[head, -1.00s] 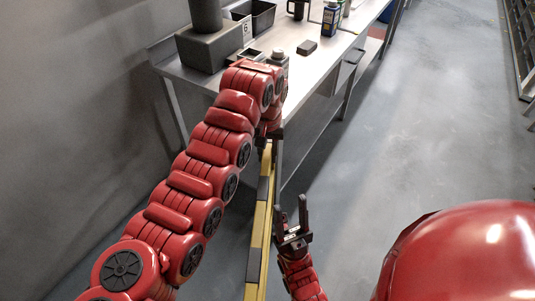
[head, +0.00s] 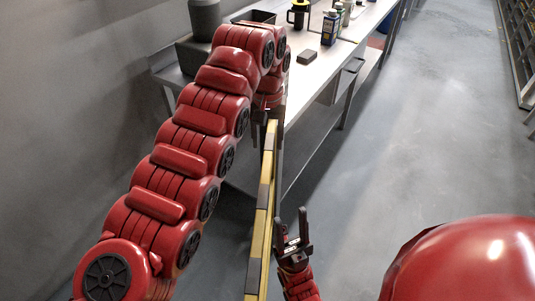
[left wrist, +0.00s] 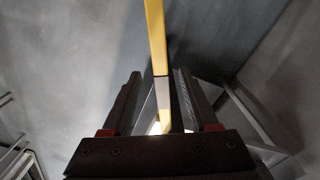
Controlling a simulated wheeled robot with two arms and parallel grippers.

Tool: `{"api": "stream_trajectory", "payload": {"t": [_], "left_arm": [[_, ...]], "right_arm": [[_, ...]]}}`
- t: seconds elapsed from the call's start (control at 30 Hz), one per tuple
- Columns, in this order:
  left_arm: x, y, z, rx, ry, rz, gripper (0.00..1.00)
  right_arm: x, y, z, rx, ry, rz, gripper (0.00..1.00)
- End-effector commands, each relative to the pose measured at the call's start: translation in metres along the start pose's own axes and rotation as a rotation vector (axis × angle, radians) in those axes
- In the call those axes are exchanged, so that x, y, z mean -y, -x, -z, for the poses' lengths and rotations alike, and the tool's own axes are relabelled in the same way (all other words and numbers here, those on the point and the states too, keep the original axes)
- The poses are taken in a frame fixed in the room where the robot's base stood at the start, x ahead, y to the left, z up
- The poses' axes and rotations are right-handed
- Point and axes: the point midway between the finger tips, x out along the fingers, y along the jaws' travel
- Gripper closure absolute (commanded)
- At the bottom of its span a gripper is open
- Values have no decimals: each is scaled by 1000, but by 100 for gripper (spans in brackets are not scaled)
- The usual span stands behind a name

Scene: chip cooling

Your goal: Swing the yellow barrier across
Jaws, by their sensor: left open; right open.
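The yellow barrier (head: 257,240) is a long bar with yellow and grey bands. In the head view it runs from the bottom edge up toward the bench. My left gripper (head: 271,120) is at the bar's far end, partly hidden by my left arm. In the left wrist view the barrier (left wrist: 157,38) passes between the two open fingers of my left gripper (left wrist: 155,100); whether either finger touches it cannot be told. My right gripper (head: 292,232) is open and empty, just right of the bar and lower in the head view.
A metal workbench (head: 310,75) stands beyond the bar, carrying a blue bottle (head: 330,27), a dark block (head: 307,57), a yellow-and-black container (head: 299,14) and a grey cylinder (head: 204,18). A grey wall is at the left. Open floor (head: 430,120) lies to the right.

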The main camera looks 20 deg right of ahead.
Motion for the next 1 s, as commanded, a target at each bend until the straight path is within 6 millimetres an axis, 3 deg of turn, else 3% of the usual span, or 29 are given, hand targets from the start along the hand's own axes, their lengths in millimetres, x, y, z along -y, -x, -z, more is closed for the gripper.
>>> {"api": "stream_trajectory", "payload": {"t": [0.13,0.2,0.4,0.83,0.87,1.0], "left_arm": [[-3,36,-2,5,-3,-1,40],[-3,56,-1,2,-3,-2,40],[-1,82,0,2,-2,-1,40],[0,87,0,2,0,0,40],[0,87,0,2,0,0,40],[1,86,5,-12,4,-3,40]], "right_arm": [[0,-10,2,0,0,0,50],[-1,-26,4,0,0,0,50],[-2,-49,8,0,0,0,50],[-3,-54,9,0,0,0,50],[-3,-54,9,0,0,0,52],[-3,-58,10,0,0,0,77]]}}
